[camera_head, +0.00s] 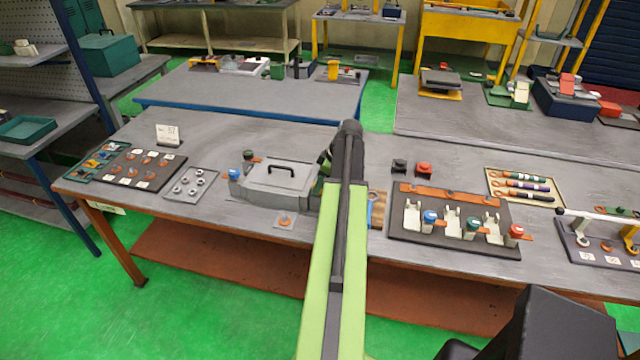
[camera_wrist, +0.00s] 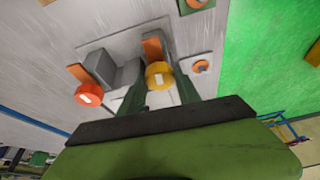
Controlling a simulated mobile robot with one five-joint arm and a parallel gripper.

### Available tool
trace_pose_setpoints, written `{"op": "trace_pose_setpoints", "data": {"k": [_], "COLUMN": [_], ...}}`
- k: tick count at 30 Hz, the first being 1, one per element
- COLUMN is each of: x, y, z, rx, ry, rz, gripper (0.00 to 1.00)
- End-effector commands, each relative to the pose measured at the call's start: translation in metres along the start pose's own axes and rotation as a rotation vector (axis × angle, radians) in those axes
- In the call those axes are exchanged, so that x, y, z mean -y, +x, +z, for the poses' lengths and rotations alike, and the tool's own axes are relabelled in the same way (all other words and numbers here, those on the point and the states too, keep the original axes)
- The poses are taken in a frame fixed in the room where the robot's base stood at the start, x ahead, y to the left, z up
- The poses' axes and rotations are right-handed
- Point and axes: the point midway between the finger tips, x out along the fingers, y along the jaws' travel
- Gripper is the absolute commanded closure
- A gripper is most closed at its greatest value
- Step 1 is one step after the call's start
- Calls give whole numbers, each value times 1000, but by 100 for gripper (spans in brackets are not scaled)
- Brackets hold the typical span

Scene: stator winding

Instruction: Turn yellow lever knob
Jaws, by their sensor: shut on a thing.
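The yellow lever knob (camera_wrist: 158,74) is in the middle of the wrist view, with an orange lever arm (camera_wrist: 152,47) on its far side. My gripper (camera_wrist: 159,88) has its two dark green fingers on either side of the knob and is shut on it. The green palm fills the bottom of the wrist view. In the head view my arm reaches forward over the workbench and hides the knob and most of the gripper.
A red knob (camera_wrist: 89,94) on an orange lever sits left of the yellow one, beside a grey block (camera_wrist: 113,70). In the head view a grey box with a black handle (camera_head: 283,178) is left of my arm; a dark fixture (camera_head: 440,243) with coloured knobs is right.

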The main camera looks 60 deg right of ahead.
Motion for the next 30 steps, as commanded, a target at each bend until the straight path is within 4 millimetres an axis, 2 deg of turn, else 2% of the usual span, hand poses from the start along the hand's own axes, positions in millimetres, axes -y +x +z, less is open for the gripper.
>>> {"op": "trace_pose_setpoints", "data": {"k": [8, 9, 14, 23, 26, 30], "x": [0, 0, 0, 0, 0, 0], "y": [0, 0, 0, -2, -12, -45], "z": [0, 0, 0, 0, -2, -4], "rx": [0, 0, 0, 0, 0, 0], "ry": [-24, -24, -24, -23, -22, -21], "rz": [-10, -10, -10, -9, -9, -9], "gripper": [100, 59, 39, 39, 39, 39]}}
